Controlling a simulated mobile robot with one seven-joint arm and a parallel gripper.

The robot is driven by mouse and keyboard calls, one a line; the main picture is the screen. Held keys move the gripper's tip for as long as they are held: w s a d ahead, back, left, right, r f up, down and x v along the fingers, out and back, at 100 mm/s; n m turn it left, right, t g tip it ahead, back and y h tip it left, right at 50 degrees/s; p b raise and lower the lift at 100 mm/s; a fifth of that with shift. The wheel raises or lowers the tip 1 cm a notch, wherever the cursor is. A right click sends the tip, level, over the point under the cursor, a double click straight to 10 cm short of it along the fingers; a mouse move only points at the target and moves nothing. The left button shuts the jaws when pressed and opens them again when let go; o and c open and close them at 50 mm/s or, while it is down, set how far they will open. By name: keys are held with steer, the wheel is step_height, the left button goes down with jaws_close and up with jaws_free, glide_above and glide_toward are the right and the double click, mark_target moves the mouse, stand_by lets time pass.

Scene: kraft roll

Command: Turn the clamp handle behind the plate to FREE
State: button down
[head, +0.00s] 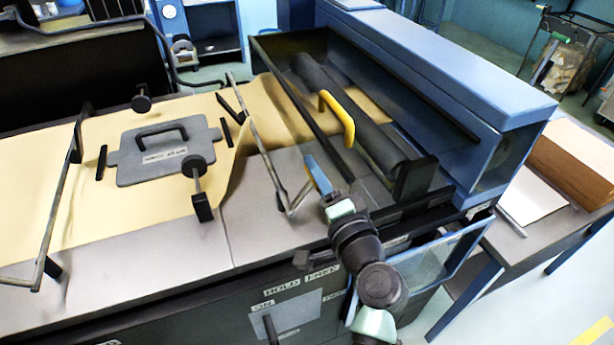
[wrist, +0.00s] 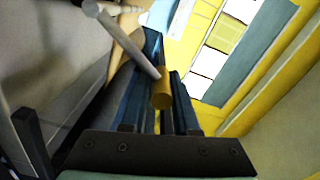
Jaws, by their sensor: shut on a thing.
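My gripper (head: 312,168), with blue fingers, is above the machine's near right side. On the machine's front, below and left of my gripper, a grey plate (head: 298,316) sits under labels reading HOLD (head: 282,288) and FREE (head: 322,274). A dark lever (head: 270,330) shows at its left.
A yellow handle (head: 338,118) stands by the dark roller (head: 350,110). Brown paper (head: 50,215) covers the bed, with a grey handled plate (head: 165,150) on it. A blue-framed clear panel (head: 425,268) juts out right of my arm. A side table (head: 545,232) stands at right.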

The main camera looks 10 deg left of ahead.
steer(key=shift+w+d+f+b, duration=0.15)
steer(key=shift+f+b, duration=0.15)
steer(key=shift+f, duration=0.35)
steer(key=c, duration=0.9)
jaws_free()
steer(key=shift+o, duration=0.9)
steer(key=shift+r, duration=0.2)
steer(key=b+v, duration=0.2)
steer(key=v, duration=1.1)
steer(key=shift+b, duration=0.35)
